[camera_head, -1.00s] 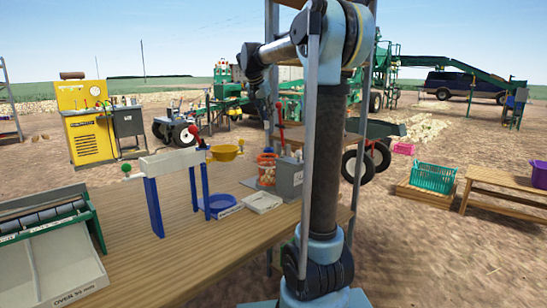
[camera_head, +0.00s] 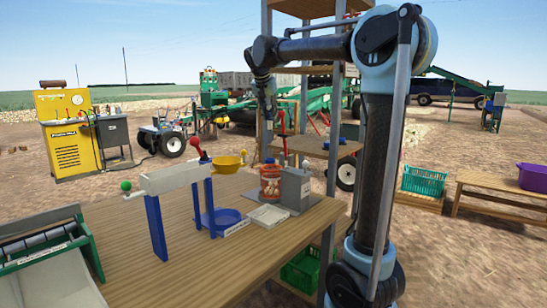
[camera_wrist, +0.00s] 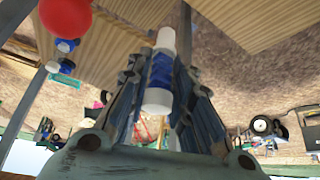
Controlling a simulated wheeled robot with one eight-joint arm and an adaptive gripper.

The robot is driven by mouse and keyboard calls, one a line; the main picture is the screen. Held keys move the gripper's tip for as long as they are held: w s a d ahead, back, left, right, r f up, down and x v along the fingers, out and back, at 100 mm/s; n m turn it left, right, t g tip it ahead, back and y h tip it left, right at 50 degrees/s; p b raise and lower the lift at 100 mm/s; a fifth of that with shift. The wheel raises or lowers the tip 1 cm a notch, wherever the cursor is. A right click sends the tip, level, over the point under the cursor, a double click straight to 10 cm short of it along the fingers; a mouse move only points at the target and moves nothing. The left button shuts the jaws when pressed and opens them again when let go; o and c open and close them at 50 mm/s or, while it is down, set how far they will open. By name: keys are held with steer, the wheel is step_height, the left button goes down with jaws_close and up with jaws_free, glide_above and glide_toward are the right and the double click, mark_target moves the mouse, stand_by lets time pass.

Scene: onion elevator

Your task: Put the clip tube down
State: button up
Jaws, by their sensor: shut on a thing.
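The clip tube (camera_wrist: 161,68), white with a blue band, sits between the fingers of my gripper (camera_wrist: 158,92) in the wrist view. My gripper is shut on it, and the tube's long axis runs nearly along the fingers. In the head view my gripper (camera_head: 268,122) hangs down from the arm at the far side of the wooden workbench (camera_head: 180,275), in front of the tall shelf rack (camera_head: 330,195). The tube is too small or hidden to make out there. I cannot tell what surface, if any, the tube touches.
A red ball (camera_wrist: 66,17) shows close by.

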step_height(320, 180, down, 15)
steer(key=shift+f, duration=0.1)
stand_by(0.5)
steer(key=shift+f, duration=0.2)
steer(key=o, duration=1)
steer(key=shift+c, duration=0.2)
steer(key=shift+s+r, duration=0.15)
steer(key=shift+r, duration=0.35)
steer(key=v, duration=1.1)
steer(key=shift+r, duration=0.2)
steer(key=shift+s+a, duration=0.1)
